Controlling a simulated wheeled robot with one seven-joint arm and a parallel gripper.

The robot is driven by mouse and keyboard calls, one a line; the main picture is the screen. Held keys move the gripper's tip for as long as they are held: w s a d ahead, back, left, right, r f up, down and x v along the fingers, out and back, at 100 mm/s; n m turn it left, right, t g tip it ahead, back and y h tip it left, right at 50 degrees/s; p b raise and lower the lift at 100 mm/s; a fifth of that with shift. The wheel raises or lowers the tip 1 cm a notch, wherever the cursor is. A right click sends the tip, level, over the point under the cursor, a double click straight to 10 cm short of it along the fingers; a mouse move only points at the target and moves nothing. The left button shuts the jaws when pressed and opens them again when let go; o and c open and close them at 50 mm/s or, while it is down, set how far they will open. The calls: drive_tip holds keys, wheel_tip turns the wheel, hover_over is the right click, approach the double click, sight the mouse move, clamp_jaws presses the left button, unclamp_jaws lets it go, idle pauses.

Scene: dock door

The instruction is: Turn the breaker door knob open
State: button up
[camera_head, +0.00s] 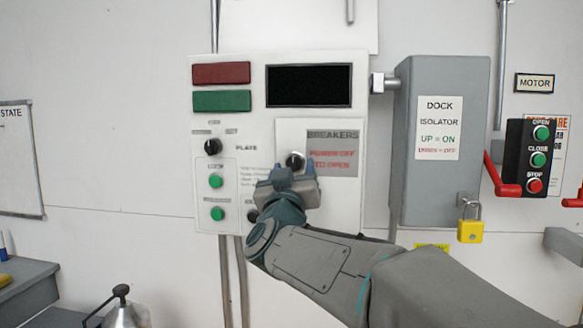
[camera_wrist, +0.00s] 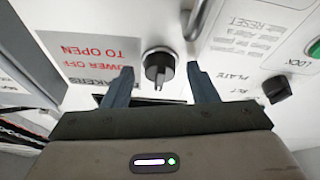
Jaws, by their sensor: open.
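The breaker door knob (camera_head: 295,160) is a round dark knob on a silver base, set on the breaker door (camera_head: 343,147) of the white control panel. The door's grey label reads "BREAKERS" and "POWER OFF TO OPEN". In the wrist view the knob (camera_wrist: 158,66) shows between the two blue fingertips. My gripper (camera_head: 288,172) is open in front of the knob, one finger on each side. In the wrist view my gripper (camera_wrist: 160,80) shows a gap between each finger and the knob. The lower part of the door is hidden by my gripper and arm.
A black selector knob (camera_head: 213,147) and green buttons (camera_head: 215,181) sit left of the door. The grey dock isolator box (camera_head: 442,140) stands to the right, with a red lever (camera_head: 502,178) and yellow padlock (camera_head: 470,231). A metal handle (camera_wrist: 196,18) shows near the knob in the wrist view.

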drive_tip(key=shift+w, duration=0.15)
drive_tip(key=c, duration=1)
drive_tip(key=shift+m, duration=0.3)
drive_tip(key=m+g+h, duration=0.1)
drive_tip(key=m+h, duration=0.1)
drive_tip(key=m, duration=0.2)
drive_tip(key=m+g+h, duration=0.1)
drive_tip(key=m+h, duration=0.1)
drive_tip(key=m, duration=0.2)
drive_tip(key=a+m+g+h+b, duration=0.1)
drive_tip(key=m, duration=0.3)
drive_tip(key=shift+r+h, duration=0.2)
drive_tip(key=shift+h, duration=0.2)
drive_tip(key=m+g, duration=0.1)
drive_tip(key=m, duration=0.2)
drive_tip(key=m+g+p, duration=0.1)
drive_tip(key=m, duration=0.1)
drive_tip(key=shift+w+r+m+h, duration=0.1)
drive_tip(key=shift+r+m+h, duration=0.1)
drive_tip(key=shift+m+h, duration=0.15)
drive_tip(key=shift+r+m+g+p, duration=0.1)
drive_tip(key=shift+m+g+p, duration=0.65)
drive_tip(key=shift+m, duration=1.3)
